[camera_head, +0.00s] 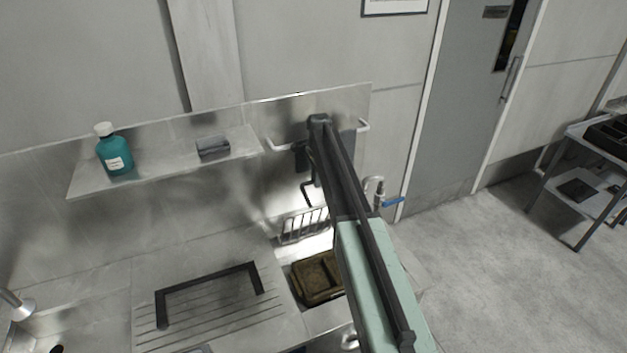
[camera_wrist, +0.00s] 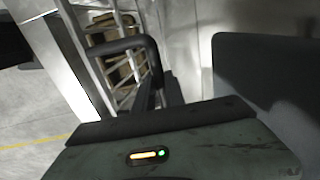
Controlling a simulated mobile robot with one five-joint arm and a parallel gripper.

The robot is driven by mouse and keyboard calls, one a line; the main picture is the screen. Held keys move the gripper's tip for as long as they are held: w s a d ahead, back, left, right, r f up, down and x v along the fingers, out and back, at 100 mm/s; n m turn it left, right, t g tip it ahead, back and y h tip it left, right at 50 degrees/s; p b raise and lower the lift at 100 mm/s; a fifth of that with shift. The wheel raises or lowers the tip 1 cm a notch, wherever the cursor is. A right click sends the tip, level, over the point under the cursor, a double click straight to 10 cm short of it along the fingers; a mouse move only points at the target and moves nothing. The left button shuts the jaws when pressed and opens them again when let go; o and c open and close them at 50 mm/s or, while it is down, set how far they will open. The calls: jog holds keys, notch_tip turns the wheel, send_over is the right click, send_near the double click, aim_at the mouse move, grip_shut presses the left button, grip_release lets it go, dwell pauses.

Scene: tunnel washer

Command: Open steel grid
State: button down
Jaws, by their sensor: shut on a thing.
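The steel grid (camera_head: 304,226) is a rack of thin parallel bars. It stands tilted up at the back of the sink opening, above a brown tray (camera_head: 318,278). In the wrist view the grid's bars (camera_wrist: 103,65) run up at the left, with a black bent handle (camera_wrist: 128,46) in front of them. My gripper (camera_wrist: 162,92) is shut on this handle; the exact contact is partly hidden by the gripper body. In the head view my arm covers the gripper and the right side of the opening.
A steel shelf (camera_head: 165,165) holds a teal bottle (camera_head: 114,155) and a small grey box (camera_head: 212,148). A black handle (camera_head: 208,275) lies on the ribbed drainboard at left. A blue-levered tap (camera_head: 392,201) stands right of my arm. Open floor (camera_head: 500,270) lies to the right.

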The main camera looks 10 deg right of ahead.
jog(key=shift+w+d, duration=0.2)
jog(key=shift+d, duration=0.05)
jog(key=c, duration=1.8)
grip_release()
jog(key=o, duration=0.4)
jog(key=shift+w+f, duration=0.15)
jog(key=shift+s+a, duration=0.15)
jog(key=shift+s, duration=0.05)
jog(key=r+p, duration=0.8)
jog(key=shift+s+r, duration=0.15)
jog(key=shift+s, duration=0.05)
jog(key=shift+f, duration=0.2)
jog(key=shift+c, duration=0.4)
